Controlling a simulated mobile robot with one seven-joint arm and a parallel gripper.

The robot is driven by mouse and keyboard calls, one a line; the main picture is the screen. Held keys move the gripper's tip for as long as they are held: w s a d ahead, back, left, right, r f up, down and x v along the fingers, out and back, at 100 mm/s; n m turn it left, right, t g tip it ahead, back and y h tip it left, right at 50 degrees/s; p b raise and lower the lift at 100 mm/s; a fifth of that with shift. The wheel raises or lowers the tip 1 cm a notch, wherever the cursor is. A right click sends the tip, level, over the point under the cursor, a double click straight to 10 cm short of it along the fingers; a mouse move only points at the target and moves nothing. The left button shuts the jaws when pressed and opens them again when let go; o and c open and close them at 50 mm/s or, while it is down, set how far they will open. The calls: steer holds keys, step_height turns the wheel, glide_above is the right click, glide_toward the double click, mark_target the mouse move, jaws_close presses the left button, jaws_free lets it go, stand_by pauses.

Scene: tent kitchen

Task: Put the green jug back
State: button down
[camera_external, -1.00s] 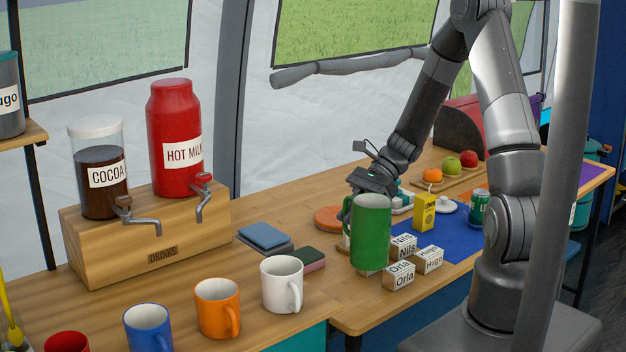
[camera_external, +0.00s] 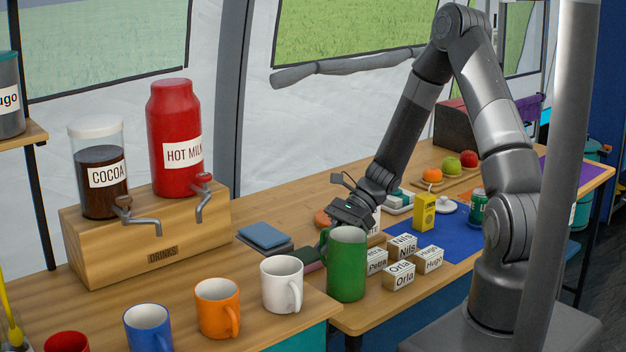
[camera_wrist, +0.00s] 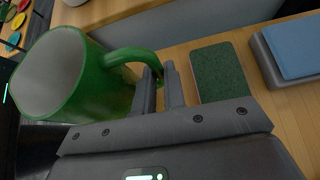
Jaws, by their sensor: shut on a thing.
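The green jug (camera_external: 347,268) is upright at the front of the table in the external view, right of the white mug. My gripper (camera_external: 338,226) is at its back rim, on the handle side. In the wrist view the green jug (camera_wrist: 82,78) fills the left side, its empty inside showing. Its handle reaches to the fingers of my gripper (camera_wrist: 162,88), which are shut on it. I cannot tell whether the jug's base touches the table.
Mugs stand left of the jug: white (camera_external: 282,285), orange (camera_external: 217,308) and blue (camera_external: 148,328). Several name blocks (camera_external: 398,274) sit close on its right. A green sponge (camera_external: 310,258) and blue cloths (camera_external: 263,236) lie behind. The drinks stand (camera_external: 150,240) is further left.

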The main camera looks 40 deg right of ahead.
steer(key=shift+f, duration=0.1)
steer(key=c, duration=1.5)
jaws_free()
steer(key=v, duration=1.2)
steer(key=s+a+r+n+t+h, duration=0.2)
steer(key=s+r+n+h, duration=0.3)
steer(key=s+r+n, duration=0.4)
steer(key=s+a+r+n+t+h, duration=0.3)
steer(key=s+r+n+h, duration=0.3)
steer(key=r, duration=0.9)
steer(key=shift+s+r+n+t, duration=0.35)
steer(key=shift+s+n, duration=1.35)
steer(key=shift+s, duration=0.9)
